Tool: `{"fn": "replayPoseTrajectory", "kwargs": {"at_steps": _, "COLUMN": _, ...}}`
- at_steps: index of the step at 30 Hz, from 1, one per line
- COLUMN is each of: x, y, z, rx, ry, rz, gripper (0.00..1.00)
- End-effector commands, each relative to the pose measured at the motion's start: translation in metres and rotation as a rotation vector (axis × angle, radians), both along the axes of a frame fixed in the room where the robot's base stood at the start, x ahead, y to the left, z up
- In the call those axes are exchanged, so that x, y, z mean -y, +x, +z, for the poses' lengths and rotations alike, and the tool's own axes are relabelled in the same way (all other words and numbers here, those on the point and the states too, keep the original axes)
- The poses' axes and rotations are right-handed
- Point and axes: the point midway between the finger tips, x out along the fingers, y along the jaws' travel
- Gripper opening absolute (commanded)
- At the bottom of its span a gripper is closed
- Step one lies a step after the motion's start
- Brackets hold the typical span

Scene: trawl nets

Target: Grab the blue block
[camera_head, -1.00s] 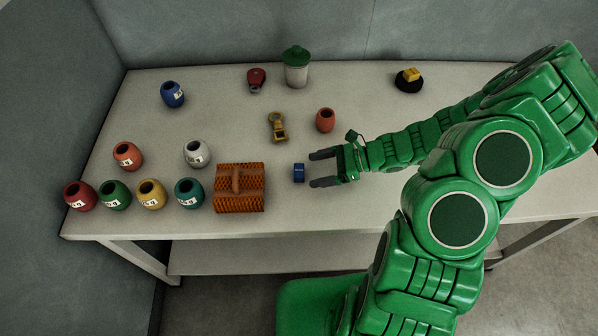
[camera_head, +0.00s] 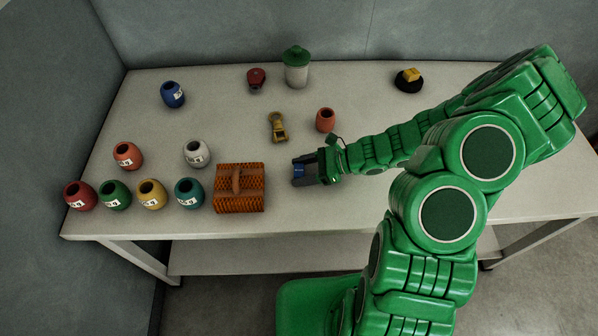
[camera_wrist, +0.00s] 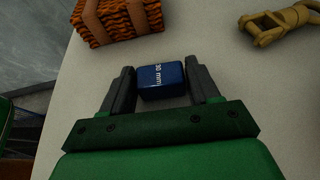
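The blue block (camera_head: 299,170) lies on the white table, just right of the orange basket-like object. It has white lettering on top and shows in the wrist view (camera_wrist: 162,80) between the two dark fingers. My gripper (camera_head: 302,171) is around the block with one finger on each side. In the wrist view my gripper (camera_wrist: 162,85) is open, with a small gap to the block's left side and a gap on its right. The block's lower edge is close to the fingers' inner space, and its far end is near the fingertips.
The orange woven object (camera_head: 239,202) stands close left of the block. A yellow shackle (camera_head: 277,127) and an orange-red pot (camera_head: 325,120) lie behind. Several coloured pots with labels stand at the left, such as a white one (camera_head: 197,153).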

Motion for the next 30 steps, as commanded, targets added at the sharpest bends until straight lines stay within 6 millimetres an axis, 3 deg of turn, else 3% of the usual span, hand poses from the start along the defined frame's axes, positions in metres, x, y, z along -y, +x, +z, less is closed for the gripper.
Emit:
{"fn": "replayPoseTrajectory", "kwargs": {"at_steps": 1, "x": 0.000, "y": 0.000, "z": 0.000, "rx": 0.000, "ry": 0.000, "rz": 0.000, "gripper": 0.52}}
{"fn": "replayPoseTrajectory", "kwargs": {"at_steps": 6, "x": 0.000, "y": 0.000, "z": 0.000, "rx": 0.000, "ry": 0.000, "rz": 0.000, "gripper": 0.27}}
{"fn": "replayPoseTrajectory", "kwargs": {"at_steps": 19, "x": 0.000, "y": 0.000, "z": 0.008, "rx": 0.001, "ry": 0.000, "rz": -0.001, "gripper": 0.27}}
{"fn": "replayPoseTrajectory", "kwargs": {"at_steps": 30, "x": 0.001, "y": 0.001, "z": 0.050, "rx": 0.004, "ry": -0.003, "rz": 0.000, "gripper": 0.27}}
